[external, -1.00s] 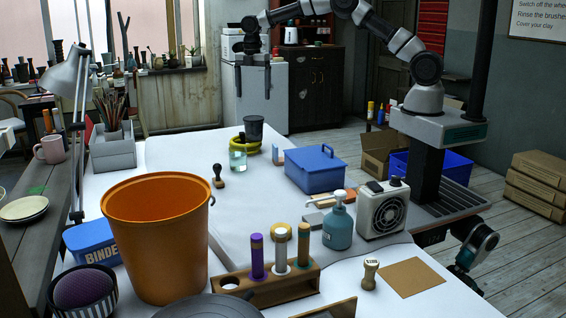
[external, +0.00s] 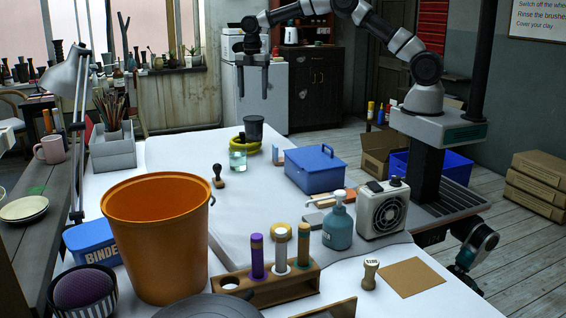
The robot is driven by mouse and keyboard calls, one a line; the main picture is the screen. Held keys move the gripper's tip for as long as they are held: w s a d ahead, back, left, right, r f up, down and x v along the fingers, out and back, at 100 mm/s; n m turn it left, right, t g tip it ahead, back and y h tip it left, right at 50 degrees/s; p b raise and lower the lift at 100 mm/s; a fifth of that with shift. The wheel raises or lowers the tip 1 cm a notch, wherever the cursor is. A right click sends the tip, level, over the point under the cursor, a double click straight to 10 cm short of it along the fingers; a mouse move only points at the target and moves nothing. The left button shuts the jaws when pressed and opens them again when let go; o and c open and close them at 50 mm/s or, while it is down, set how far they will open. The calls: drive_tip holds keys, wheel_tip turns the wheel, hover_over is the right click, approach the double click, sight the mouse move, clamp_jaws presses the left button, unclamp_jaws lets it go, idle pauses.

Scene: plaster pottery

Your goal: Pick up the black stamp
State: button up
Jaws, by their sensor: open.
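The black stamp (external: 217,171) stands upright on the white table (external: 180,150), with its dark handle up and a lighter brown base. It is to the right of the orange bucket (external: 155,245) and in front of the glass of pale green liquid (external: 238,161). My gripper (external: 253,96) is open and empty. It points down, high above the far end of the table and well apart from the stamp. Nothing hides the stamp.
A dark cup (external: 253,129) and a yellow ring-shaped thing (external: 246,145) stand behind the glass. A blue toolbox (external: 316,168) is to the right. A second, pale-handled stamp (external: 370,274) stands near the front. The table left of the black stamp is clear.

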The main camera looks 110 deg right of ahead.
drive_tip(key=w+a+f+m+t+b, duration=0.2)
drive_tip(key=w+a+f+m+b, duration=0.25)
drive_tip(key=w+a+b, duration=0.6)
drive_tip(key=m+t, duration=0.2)
drive_tip(key=m, duration=0.2)
approach(221, 179)
drive_tip(key=shift+w+a+f+b, duration=0.2)
drive_tip(key=shift+f+b, duration=0.05)
drive_tip(key=shift+f, duration=0.15)
drive_tip(key=shift+w+a+f+b, duration=0.15)
drive_tip(key=shift+f+b, duration=0.05)
drive_tip(key=shift+f, duration=0.25)
drive_tip(key=shift+b+x, duration=0.55)
drive_tip(key=shift+x, duration=2.5)
drive_tip(key=shift+d, duration=0.1)
drive_tip(key=shift+t, duration=0.3)
drive_tip(key=c, duration=1.1)
drive_tip(key=shift+c, duration=0.2)
drive_tip(key=shift+r, duration=0.1)
